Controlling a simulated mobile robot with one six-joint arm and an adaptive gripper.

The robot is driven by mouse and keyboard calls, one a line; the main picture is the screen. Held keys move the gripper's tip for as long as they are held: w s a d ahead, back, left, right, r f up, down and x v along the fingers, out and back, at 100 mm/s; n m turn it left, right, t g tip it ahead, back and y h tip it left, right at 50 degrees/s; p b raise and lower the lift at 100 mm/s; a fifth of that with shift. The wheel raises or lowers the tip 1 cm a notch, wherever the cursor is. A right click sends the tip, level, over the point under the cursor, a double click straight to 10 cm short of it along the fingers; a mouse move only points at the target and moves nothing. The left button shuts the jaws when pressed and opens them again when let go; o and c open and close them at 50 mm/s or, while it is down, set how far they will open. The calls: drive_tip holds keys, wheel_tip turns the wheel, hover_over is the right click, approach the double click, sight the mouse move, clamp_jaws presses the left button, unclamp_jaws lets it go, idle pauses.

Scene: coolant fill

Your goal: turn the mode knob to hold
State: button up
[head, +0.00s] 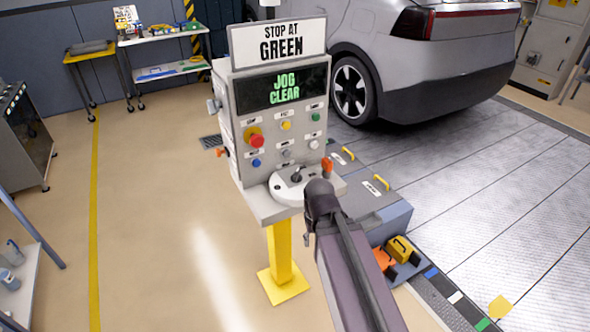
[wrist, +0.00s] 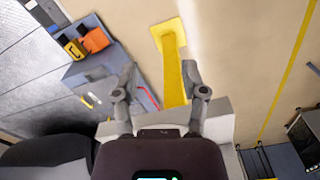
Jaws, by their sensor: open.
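A control pedestal (head: 278,183) stands in the middle of the head view, with a sloped panel of coloured buttons and knobs. A small grey knob (head: 286,153) sits in the lower row, between a blue button and a white one. The labels are too small to read, so I cannot tell for sure which control is the mode knob or where it points. A screen (head: 283,88) above reads "JOG CLEAR". My gripper (wrist: 160,80) is open and empty in the wrist view, pointing past the console toward the floor. In the head view my arm's end is at the console's front right, hiding the fingers.
A sign (head: 280,43) on top reads "STOP AT GREEN". A red mushroom button (head: 255,139) and a joystick (head: 296,174) are on the console. A grey box (head: 378,205) with yellow handles and a car (head: 440,55) stand to the right. Floor at left is clear.

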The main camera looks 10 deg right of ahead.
idle(0.3)
wheel_tip(320, 180, up, 16)
drive_tip(key=m+p, duration=0.5)
drive_tip(key=p, duration=1.1)
hover_over(297, 172)
drive_tip(key=shift+a+f, duration=0.1)
drive_tip(key=shift+f, duration=0.15)
drive_tip(key=shift+s+f+b, duration=0.1)
drive_tip(key=shift+f+b, duration=0.05)
drive_tip(key=shift+b, duration=0.25)
wheel_tip(297, 172, down, 14)
drive_tip(key=b, duration=1.3)
drive_tip(key=shift+r, duration=0.25)
drive_tip(key=shift+c, duration=0.2)
